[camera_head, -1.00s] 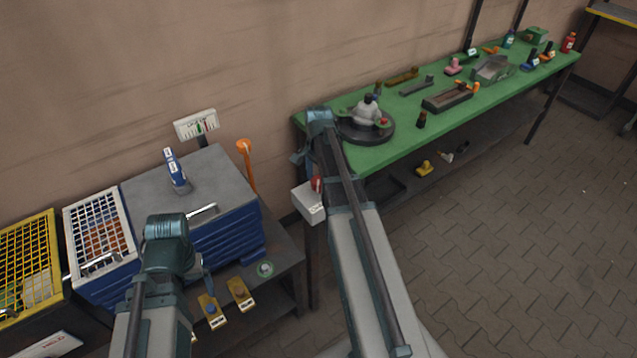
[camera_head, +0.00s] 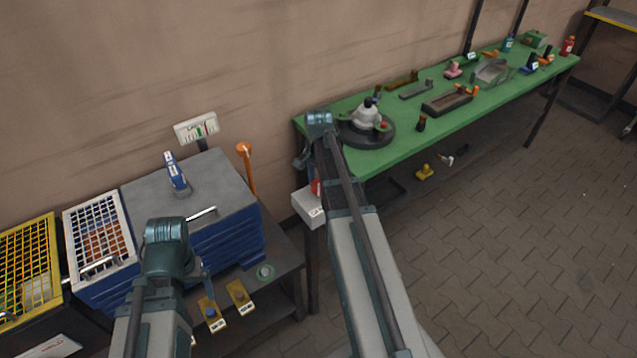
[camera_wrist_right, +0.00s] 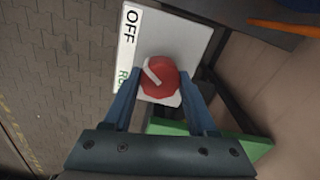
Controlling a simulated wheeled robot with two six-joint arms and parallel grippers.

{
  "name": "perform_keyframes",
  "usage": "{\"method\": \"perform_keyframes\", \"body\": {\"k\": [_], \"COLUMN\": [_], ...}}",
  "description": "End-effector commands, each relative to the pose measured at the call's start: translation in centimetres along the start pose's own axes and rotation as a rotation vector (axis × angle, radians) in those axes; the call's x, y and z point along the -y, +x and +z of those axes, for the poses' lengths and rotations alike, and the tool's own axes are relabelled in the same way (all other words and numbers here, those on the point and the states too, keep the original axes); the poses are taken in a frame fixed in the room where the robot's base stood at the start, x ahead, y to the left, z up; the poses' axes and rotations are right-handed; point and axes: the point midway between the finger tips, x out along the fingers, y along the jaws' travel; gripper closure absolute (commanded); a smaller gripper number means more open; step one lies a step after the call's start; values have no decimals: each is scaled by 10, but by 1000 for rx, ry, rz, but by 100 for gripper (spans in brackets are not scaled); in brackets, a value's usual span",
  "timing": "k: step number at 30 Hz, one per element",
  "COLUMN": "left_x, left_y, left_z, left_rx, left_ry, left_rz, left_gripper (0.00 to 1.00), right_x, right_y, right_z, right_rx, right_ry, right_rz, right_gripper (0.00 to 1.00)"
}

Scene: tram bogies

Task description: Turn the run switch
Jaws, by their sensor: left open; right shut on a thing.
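The run switch is a white box (camera_head: 306,207) with a red knob (camera_head: 316,187), left of the green bench's near end in the head view. In the right wrist view the red knob (camera_wrist_right: 163,75) sits on the white plate (camera_wrist_right: 186,38). Its white pointer mark slants to the upper left, between OFF (camera_wrist_right: 130,26) and a partly hidden green label (camera_wrist_right: 123,78). My right gripper (camera_wrist_right: 158,80) is shut on the knob, one finger on each side. My left gripper (camera_head: 205,284) is open, small and partly hidden by its wrist, above the dark lower shelf.
A blue toolbox (camera_head: 215,245) and wire-mesh bins (camera_head: 100,232) stand at left. The green bench (camera_head: 385,155) carries a round fixture (camera_head: 367,130) and several tools. The paved floor at right is clear.

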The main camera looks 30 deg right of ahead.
Motion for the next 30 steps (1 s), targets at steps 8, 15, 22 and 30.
{"method": "perform_keyframes", "body": {"k": [8,15,22,30], "left_x": [0,0,0,0], "left_y": [0,0,0,0], "left_z": [0,0,0,0], "left_rx": [0,0,0,0], "left_ry": [0,0,0,0], "left_rz": [0,0,0,0], "left_gripper": [12,12,12,12], "right_x": [0,0,0,0], "right_y": [0,0,0,0], "right_z": [0,0,0,0], "right_rx": [0,0,0,0], "right_ry": [-235,-463,-681,-930], "right_rz": [0,0,0,0], "right_gripper": [98,98,98,98]}}
